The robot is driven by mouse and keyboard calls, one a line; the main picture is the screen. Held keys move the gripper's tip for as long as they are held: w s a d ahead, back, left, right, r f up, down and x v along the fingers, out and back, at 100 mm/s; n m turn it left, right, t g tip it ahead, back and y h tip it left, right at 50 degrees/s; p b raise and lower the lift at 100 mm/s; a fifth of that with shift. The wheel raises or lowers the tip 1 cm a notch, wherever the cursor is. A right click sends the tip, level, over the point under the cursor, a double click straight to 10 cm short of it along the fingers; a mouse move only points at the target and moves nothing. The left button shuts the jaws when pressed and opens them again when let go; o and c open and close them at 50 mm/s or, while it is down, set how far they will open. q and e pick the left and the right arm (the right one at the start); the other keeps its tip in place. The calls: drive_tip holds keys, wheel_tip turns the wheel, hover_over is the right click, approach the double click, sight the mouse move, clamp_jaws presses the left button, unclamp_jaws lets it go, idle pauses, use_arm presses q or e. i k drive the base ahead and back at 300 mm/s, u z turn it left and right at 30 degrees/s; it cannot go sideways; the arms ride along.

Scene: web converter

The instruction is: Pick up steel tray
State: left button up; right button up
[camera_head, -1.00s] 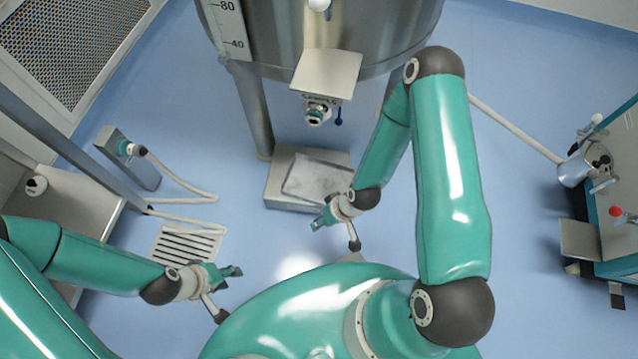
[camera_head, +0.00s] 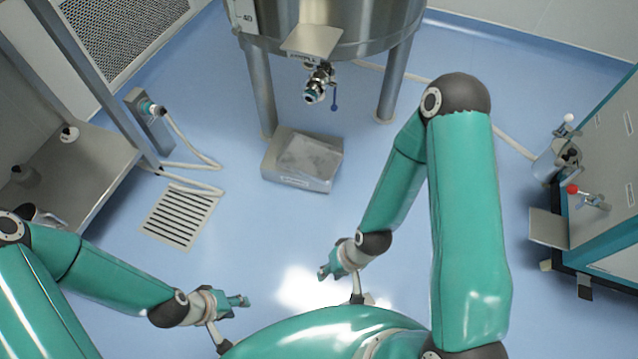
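A low grey steel box (camera_head: 283,178) stands on the floor under the tank, beyond my arms. A flat, mottled pale grey surface (camera_head: 310,157) lies on its top and may be the steel tray; I cannot tell for sure. My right gripper (camera_head: 326,272) hangs in front of the box, apart from it, with nothing visible in it. My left gripper (camera_head: 243,302) is lower and to the left, also apart from the box, with nothing visible in it. Both are too small to tell whether the fingers are open.
A steel tank (camera_head: 335,25) on legs stands behind the box, with a valve (camera_head: 318,85) above it. A floor drain grate (camera_head: 178,216) and a hose (camera_head: 195,148) are at left, near a steel bench (camera_head: 75,165). A teal machine (camera_head: 610,180) stands at right. The floor in front of the box is clear.

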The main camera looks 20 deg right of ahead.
sight(310, 158)
drive_tip(key=z, duration=0.85)
drive_tip(key=i, duration=1.4)
drive_tip(key=u, duration=0.6)
